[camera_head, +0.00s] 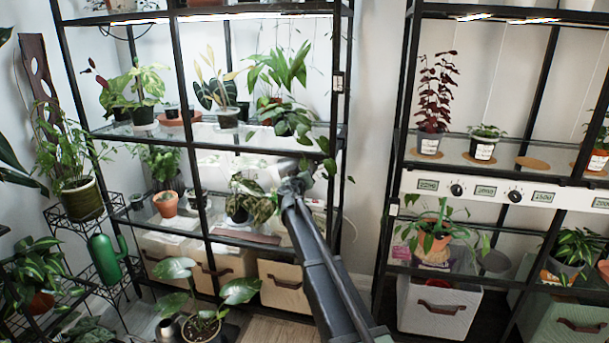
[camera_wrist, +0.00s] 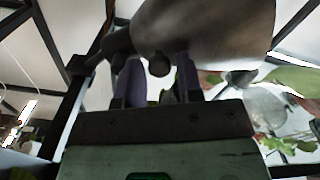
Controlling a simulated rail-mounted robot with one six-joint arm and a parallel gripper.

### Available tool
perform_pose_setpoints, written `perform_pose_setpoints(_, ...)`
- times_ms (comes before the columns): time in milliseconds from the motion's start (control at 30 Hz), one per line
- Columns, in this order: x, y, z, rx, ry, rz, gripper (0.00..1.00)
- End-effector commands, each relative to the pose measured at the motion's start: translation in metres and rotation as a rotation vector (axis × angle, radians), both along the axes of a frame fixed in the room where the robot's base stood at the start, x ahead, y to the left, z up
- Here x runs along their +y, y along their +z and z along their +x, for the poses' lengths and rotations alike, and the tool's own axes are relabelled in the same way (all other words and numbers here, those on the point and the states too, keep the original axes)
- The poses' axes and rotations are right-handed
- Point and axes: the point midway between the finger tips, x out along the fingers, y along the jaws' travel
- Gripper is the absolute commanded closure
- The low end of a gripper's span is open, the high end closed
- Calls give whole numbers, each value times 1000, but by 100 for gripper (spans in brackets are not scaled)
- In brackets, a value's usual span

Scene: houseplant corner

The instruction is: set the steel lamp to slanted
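The steel lamp (camera_wrist: 215,28) fills the top of the wrist view as a large, smooth grey-brown head with a small round knob under it. My gripper (camera_wrist: 158,75) is right under the lamp in the wrist view. Its two purplish fingers stand apart, one on each side of the knob. The lamp hides their tips, so I cannot tell whether they press on it. In the head view my gripper (camera_head: 291,184) is at the left shelf's front, near its right post.
The left shelf rack (camera_head: 178,130) holds several potted plants, with leaves close around my gripper. A right rack (camera_head: 385,180) carries plants and a white panel (camera_head: 540,193) with dials. A leafy plant (camera_head: 205,325) stands on the floor. Bare wall lies between the racks.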

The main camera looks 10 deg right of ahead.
Motion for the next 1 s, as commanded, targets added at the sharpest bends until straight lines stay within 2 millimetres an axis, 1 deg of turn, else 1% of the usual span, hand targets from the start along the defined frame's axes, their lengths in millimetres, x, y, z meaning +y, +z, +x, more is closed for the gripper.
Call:
perform_pose_setpoints(133, 2, 0, -4, 0, 0, 0, 66)
perform_pose_setpoints(233, 7, 0, -16, 0, 1, 0, 66)
perform_pose_setpoints(367, 19, 0, -42, 0, 2, 0, 66)
perform_pose_setpoints(500, 35, 0, -75, 0, 2, 0, 66)
perform_pose_setpoints(600, 44, 0, -92, 0, 1, 0, 66)
perform_pose_setpoints(700, 48, 0, -98, 0, 0, 0, 66)
perform_pose_setpoints(933, 48, 0, -97, 0, 0, 0, 66)
perform_pose_setpoints(1000, 48, 0, -97, 11, -3, -23, 66)
